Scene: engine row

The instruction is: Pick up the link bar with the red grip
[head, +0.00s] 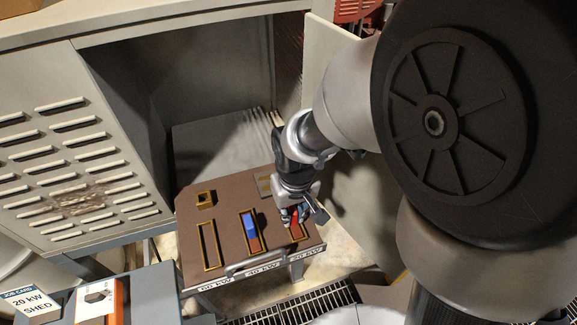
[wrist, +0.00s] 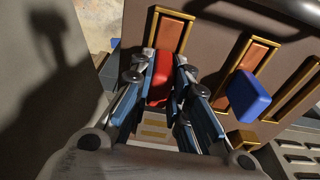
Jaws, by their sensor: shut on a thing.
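The link bar with the red grip (head: 295,228) is at the right-hand slot of the brown board, mostly hidden under my gripper (head: 291,212). In the wrist view the red grip (wrist: 160,78) sits between the two fingers of my gripper (wrist: 161,72), which are shut on it. A gold-rimmed slot (wrist: 170,35) with a copper-coloured inside shows just beyond the grip. I cannot tell whether the bar is still seated or raised. A blue grip (head: 249,222) stands at the middle slot and also shows in the wrist view (wrist: 248,97).
The brown board (head: 229,203) has a gold-rimmed left slot (head: 209,245) and a small square fitting (head: 204,199). A handle (head: 262,263) runs along its front edge. An open grey cabinet door (head: 329,62) stands beside my arm. A "20 kW SHED" card (head: 34,305) lies lower left.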

